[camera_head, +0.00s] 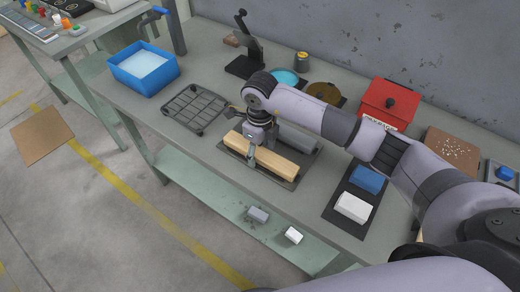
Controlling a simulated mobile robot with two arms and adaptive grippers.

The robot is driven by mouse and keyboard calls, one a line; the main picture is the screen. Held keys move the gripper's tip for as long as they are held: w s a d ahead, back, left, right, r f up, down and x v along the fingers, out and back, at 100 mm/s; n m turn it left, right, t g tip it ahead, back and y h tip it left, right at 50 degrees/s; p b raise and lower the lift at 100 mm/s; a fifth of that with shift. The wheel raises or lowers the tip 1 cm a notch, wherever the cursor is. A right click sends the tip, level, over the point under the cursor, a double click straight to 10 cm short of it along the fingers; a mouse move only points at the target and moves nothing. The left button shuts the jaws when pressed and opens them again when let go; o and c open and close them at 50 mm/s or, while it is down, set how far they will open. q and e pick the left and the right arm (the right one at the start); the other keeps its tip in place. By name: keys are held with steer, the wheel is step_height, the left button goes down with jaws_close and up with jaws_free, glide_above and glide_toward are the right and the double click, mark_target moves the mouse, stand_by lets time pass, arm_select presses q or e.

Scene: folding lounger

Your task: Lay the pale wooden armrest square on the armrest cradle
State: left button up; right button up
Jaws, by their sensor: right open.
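The pale wooden armrest (280,165) is a long light bar. It lies on a flat dark tray (290,184) near the front edge of the bench, beside a similar grey bar (299,140). My right gripper (251,162) points down at the armrest near its left half, with its fingers open. I cannot tell whether the fingers touch the wood, and the wrist hides part of it. A dark grid-like rack (187,105) with small raised parts lies empty to the left; it may be the armrest cradle, but I cannot tell for sure. My left gripper is out of view.
A blue bin (120,70) stands at the left, and a black stand (240,68) at the back. A red box (377,98) stands behind my right arm. A dark mat with a blue block (370,178) and a white block (353,208) lies right of the tray.

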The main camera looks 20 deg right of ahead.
mark_target(260, 151)
steer(key=shift+r+p, duration=0.8)
steer(key=shift+r, duration=0.05)
step_height(260, 151, up, 12)
steer(key=b, duration=0.3)
steer(key=shift+f+b, duration=0.2)
steer(key=shift+b, duration=0.15)
steer(key=shift+f, duration=0.1)
